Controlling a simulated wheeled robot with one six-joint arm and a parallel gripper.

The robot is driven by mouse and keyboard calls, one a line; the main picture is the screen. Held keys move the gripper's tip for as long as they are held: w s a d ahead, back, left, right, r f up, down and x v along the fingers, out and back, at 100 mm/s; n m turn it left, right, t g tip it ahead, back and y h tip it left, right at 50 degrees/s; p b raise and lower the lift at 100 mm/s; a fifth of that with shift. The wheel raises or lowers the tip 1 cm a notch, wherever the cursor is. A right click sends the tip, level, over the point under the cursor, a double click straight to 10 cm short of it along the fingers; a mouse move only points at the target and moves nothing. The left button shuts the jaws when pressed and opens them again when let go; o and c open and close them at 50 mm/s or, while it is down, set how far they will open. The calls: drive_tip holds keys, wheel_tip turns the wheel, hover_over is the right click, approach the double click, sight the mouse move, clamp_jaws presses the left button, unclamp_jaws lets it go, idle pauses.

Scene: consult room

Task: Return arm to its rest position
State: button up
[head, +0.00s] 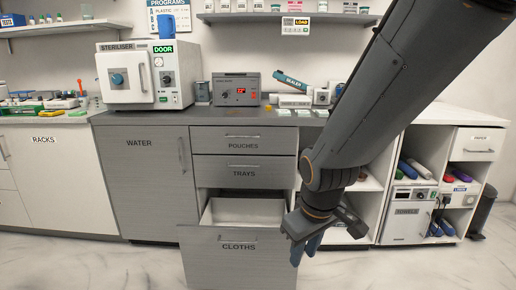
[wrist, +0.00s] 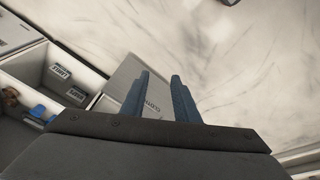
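My arm reaches down from the upper right in the head view. My gripper (head: 304,256) hangs with its blue fingers pointing down, at the right of the open CLOTHS drawer (head: 238,262). In the wrist view, the two fingers (wrist: 160,77) stand apart, with nothing held between them. Part of the drawer front shows behind them. The drawer is pulled out, and the part of its inside that shows in the head view looks empty. I cannot tell whether the gripper touches the drawer front.
The POUCHES (head: 243,141) and TRAYS (head: 243,171) drawers are shut. A steriliser (head: 147,76) and a grey device (head: 236,90) stand on the counter. Open shelves with rolls (head: 418,168) are at right, beside a dark bin (head: 484,211). The marble floor (head: 400,265) at front right is clear.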

drive_tip(key=s+r+m+g, duration=0.3)
drive_tip(key=s+r+m, duration=0.15)
drive_tip(key=s, duration=0.85)
drive_tip(key=d+r+m+p, duration=0.1)
drive_tip(key=d+r+p, duration=0.7)
drive_tip(key=p, duration=0.7)
drive_tip(key=shift+w+d+m, duration=0.15)
drive_tip(key=shift+d+m, duration=0.2)
drive_tip(key=shift+d, duration=0.05)
